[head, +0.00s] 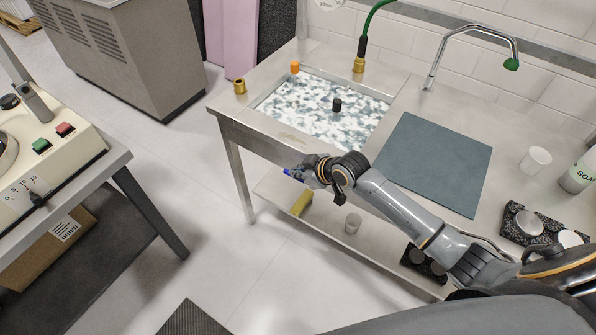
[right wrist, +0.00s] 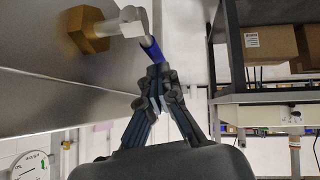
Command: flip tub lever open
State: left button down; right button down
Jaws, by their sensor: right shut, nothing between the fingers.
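The tub (head: 262,112) is a sunken basin in the steel bench, full of mottled white and grey water. The lever's blue handle (head: 287,172) shows just beyond my right gripper (head: 304,172), below the bench's front edge. In the right wrist view, the blue handle (right wrist: 151,50) slants down from a pale valve body (right wrist: 131,24) joined to a brass hex fitting (right wrist: 88,30) on the steel panel. My right gripper's (right wrist: 158,72) fingertips are together and empty, right at the blue handle's lower end. I cannot tell whether they touch it. My left gripper is not in view.
A lower shelf (head: 272,190) under the bench holds a yellow block (head: 301,204) and a cup (head: 352,223). A blue-grey mat (head: 433,160) lies right of the tub. A machine on a table (head: 125,155) stands left. Floor between is clear.

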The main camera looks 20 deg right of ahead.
jog(key=shift+f, duration=0.1)
dwell(0.3)
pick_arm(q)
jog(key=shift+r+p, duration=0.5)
pick_arm(e)
jog(key=shift+w+f, duration=0.1)
jog(key=shift+w, duration=0.05)
